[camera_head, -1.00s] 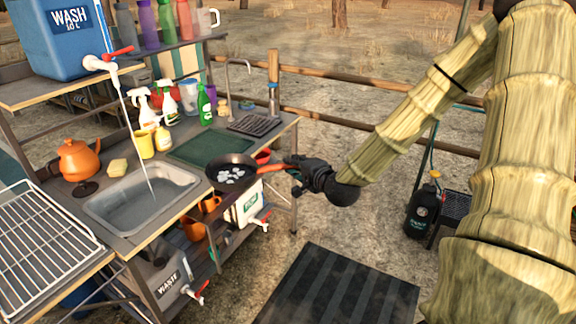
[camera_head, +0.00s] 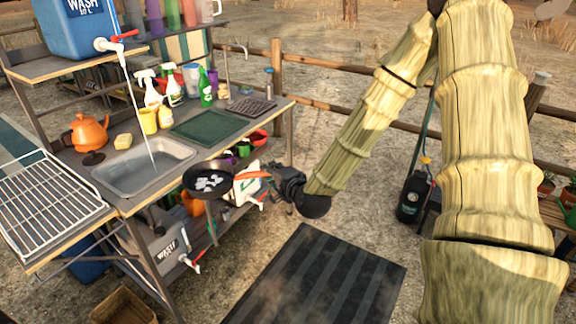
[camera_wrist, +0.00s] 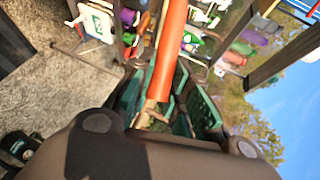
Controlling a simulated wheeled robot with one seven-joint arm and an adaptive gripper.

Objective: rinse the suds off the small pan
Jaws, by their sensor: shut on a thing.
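The small pan (camera_head: 209,180) is black with patches of white suds inside. It is held in the air at the front edge of the counter, just right of the sink. My gripper (camera_head: 277,178) is shut on its orange handle, which also shows in the wrist view (camera_wrist: 171,45) running between the green fingers (camera_wrist: 160,100). The pan's bowl is not clear in the wrist view. Water (camera_head: 137,105) runs in a thin stream from the tap (camera_head: 110,44) of the blue wash container (camera_head: 78,30) into the grey sink basin (camera_head: 120,180). The pan is apart from the stream.
An orange kettle (camera_head: 88,133) and a yellow sponge (camera_head: 123,141) stand behind the sink. A wire rack (camera_head: 45,200) lies left of the sink. A green mat (camera_head: 207,127) lies on the counter.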

